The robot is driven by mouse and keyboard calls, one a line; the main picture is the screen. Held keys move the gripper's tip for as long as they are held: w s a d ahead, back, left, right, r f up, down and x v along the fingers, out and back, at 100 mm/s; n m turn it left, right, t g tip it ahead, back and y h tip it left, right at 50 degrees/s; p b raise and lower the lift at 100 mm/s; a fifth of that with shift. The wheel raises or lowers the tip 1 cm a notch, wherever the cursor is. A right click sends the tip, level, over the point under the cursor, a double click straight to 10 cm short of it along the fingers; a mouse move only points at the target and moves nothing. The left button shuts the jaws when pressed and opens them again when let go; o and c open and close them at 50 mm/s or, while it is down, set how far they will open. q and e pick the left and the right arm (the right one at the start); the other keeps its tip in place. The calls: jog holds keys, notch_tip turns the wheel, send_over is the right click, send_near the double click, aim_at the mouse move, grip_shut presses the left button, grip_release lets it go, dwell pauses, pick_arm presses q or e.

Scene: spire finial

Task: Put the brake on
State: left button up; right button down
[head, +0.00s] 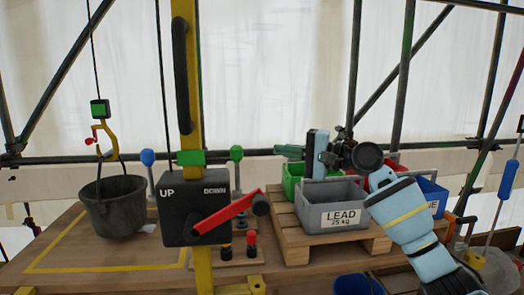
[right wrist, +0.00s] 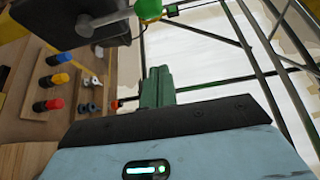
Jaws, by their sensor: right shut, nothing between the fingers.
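The black winch box (head: 180,209), marked UP, is mounted on a yellow post (head: 187,75) and has a red crank (head: 226,214) with a dark knob. A lever with a green ball (head: 236,153) stands at its right, one with a blue ball (head: 148,157) at its left. I cannot tell which part is the brake. My right gripper (head: 289,151) is shut and empty, right of the green ball and apart from it. In the right wrist view, its fingers (right wrist: 157,88) are together below the green ball (right wrist: 148,10) and the box (right wrist: 70,14). My left gripper is out of view.
A dark bucket (head: 114,208) hangs from a hook over a yellow-outlined area. A grey LEAD crate (head: 332,215) and a green crate (head: 291,178) stand on a pallet below my right arm. A peg board (head: 240,256) sits below the crank.

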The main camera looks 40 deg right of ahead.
aim_at(237, 171)
pick_arm(q)
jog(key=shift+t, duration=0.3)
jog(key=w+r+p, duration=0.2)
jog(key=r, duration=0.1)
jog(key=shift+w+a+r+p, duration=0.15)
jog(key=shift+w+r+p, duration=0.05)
jog(key=shift+p, duration=0.15)
pick_arm(e)
jog(key=w+a, duration=0.5)
jog(key=a, duration=0.2)
jog(key=shift+w+a, duration=0.15)
jog(key=shift+w, duration=0.1)
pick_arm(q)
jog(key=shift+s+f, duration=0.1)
